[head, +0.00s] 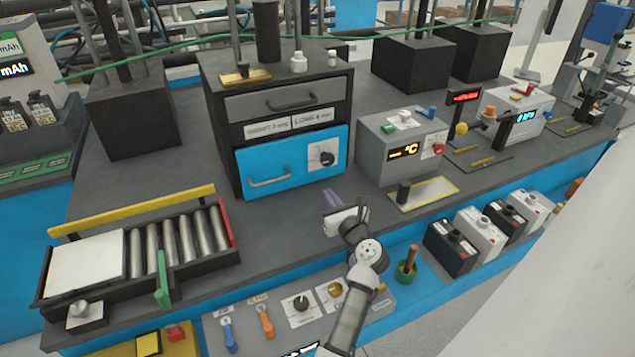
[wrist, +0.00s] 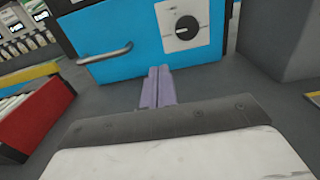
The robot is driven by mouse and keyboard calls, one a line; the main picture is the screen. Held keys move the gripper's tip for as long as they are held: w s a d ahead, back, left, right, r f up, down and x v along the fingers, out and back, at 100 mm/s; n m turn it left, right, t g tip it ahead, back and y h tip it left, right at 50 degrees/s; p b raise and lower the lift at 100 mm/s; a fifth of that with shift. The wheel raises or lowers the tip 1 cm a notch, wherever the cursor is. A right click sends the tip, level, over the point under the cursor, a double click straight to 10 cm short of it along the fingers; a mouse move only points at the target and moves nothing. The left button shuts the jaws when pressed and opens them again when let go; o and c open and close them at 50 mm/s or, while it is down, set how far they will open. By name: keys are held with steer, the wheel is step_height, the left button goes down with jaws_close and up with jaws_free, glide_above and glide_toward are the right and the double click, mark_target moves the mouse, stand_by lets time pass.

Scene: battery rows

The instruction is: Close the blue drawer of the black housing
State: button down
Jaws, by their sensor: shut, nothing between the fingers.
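The black housing (head: 222,135) stands on the grey bench in the head view. Its blue drawer (head: 292,163) is the lower one and seems to stand slightly proud of the housing; how far is hard to tell. The drawer front has a bar handle (head: 270,181) at lower left and a black dial on a white plate (head: 324,157) at right. In the wrist view the blue drawer (wrist: 120,35) fills the upper middle. My gripper (head: 331,195) has purple fingers, shut and empty. The fingers (wrist: 158,75) point at the drawer's lower edge, below the dial plate; contact cannot be told.
A grey drawer (head: 285,101) sits above the blue one. A grey box with a lit display (head: 400,145) stands close on the right. A roller tray with a red end (head: 140,250) lies at left. Bare bench lies between tray and housing.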

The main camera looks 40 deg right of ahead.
steer(key=b, duration=0.5)
glide_toward(305, 163)
steer(key=x, duration=0.3)
steer(key=f+x, duration=0.1)
steer(key=x, duration=0.1)
steer(key=shift+d, duration=0.3)
steer(key=shift+b+x, duration=0.35)
steer(key=shift+x, duration=0.5)
steer(key=shift+r, duration=0.2)
steer(key=shift+b+x, duration=0.3)
steer(key=shift+x, duration=1.25)
steer(key=shift+w+a+r, duration=0.15)
steer(key=shift+a+r, duration=0.05)
steer(key=shift+r, duration=0.1)
